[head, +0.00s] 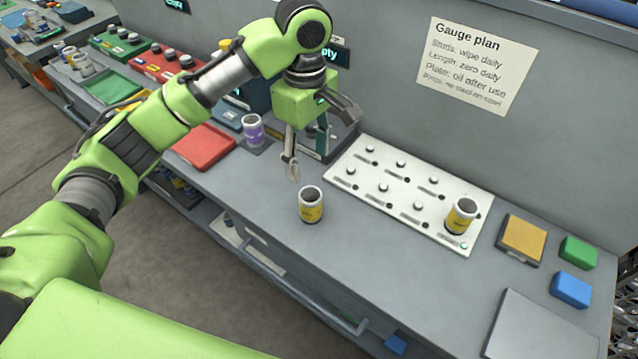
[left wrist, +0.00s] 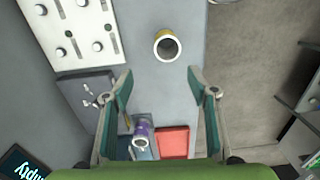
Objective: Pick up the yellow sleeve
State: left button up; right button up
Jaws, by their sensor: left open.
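One yellow sleeve (head: 311,207), a short hollow cylinder with a grey rim, stands upright on the bare grey bench. It also shows in the left wrist view (left wrist: 167,46), beyond my fingertips and roughly in line with the gap between them. A second yellow sleeve (head: 461,217) stands at the right end of the white stud plate (head: 385,170). My left gripper (head: 308,150) is open and empty, pointing down above the bench, behind the near sleeve and apart from it. Its two fingers (left wrist: 163,90) are spread wide in the left wrist view. My right gripper is not in view.
A purple-banded sleeve (head: 252,130) and a red tray (head: 204,147) are left of my gripper. An orange-topped block (head: 522,239), a green block (head: 578,252) and a blue block (head: 571,289) sit at the right. The bench front around the near sleeve is clear.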

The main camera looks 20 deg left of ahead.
pick_arm(q)
notch_tip(320, 180, down, 2)
jog(key=s, duration=0.1)
send_over(308, 193)
jog(key=s, duration=0.2)
notch_tip(308, 193, down, 4)
jog(key=f, duration=0.1)
jog(key=f+p, duration=0.1)
jog(key=f, duration=0.1)
jog(key=shift+w+d+f, duration=0.15)
jog(key=shift+d, duration=0.2)
notch_tip(308, 193, down, 4)
jog(key=shift+d+r, duration=0.15)
jog(key=shift+r, duration=0.05)
jog(key=c, duration=1.5)
jog(key=shift+r, duration=0.1)
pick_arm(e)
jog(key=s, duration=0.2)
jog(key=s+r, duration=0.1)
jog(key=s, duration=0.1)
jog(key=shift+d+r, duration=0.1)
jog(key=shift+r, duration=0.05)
